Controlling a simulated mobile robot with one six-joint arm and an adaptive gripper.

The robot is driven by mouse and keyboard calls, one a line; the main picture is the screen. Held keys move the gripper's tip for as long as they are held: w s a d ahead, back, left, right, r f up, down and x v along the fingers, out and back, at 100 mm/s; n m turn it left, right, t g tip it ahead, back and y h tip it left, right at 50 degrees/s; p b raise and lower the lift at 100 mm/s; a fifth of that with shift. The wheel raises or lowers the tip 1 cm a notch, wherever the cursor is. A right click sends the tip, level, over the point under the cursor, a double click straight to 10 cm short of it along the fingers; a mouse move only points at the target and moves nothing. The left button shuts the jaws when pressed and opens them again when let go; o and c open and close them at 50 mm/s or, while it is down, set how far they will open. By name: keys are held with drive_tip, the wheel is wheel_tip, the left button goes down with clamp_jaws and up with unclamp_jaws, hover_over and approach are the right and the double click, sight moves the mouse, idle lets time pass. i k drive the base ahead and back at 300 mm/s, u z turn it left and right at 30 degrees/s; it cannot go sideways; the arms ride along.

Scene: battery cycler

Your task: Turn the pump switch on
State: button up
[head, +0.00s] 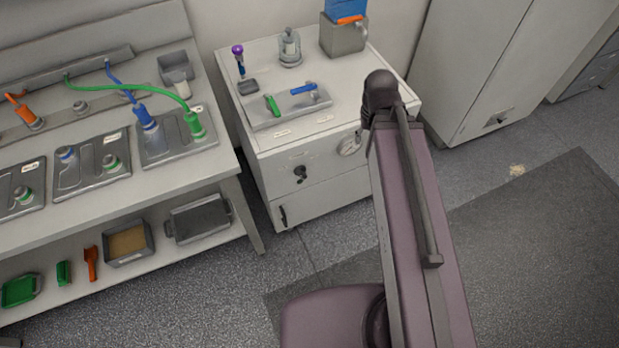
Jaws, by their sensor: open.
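A white cabinet (262,160) stands in the middle of the head view. Its front carries a black knob (300,173) with a small label above it. A round pale dial (349,146) sits to the right of the knob, partly beside my arm. I cannot read the labels, so I cannot tell which of these is the pump switch, nor whether it is on. My arm rises on the right of the cabinet and its dark upper joint overlaps the cabinet's right edge. My gripper is not in view.
On the cabinet top stand a grey tray (262,122) with green and blue handled pieces, a glass jar (290,48) and a grey box (343,38). A bench (215,165) with cabled stations is at left, a tall cabinet (470,70) at right. The floor (330,235) in front is clear.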

sight(300, 172)
drive_tip(key=k, duration=1.95)
drive_tip(key=u, duration=0.6)
drive_tip(key=i, duration=1)
drive_tip(key=u, duration=0.05)
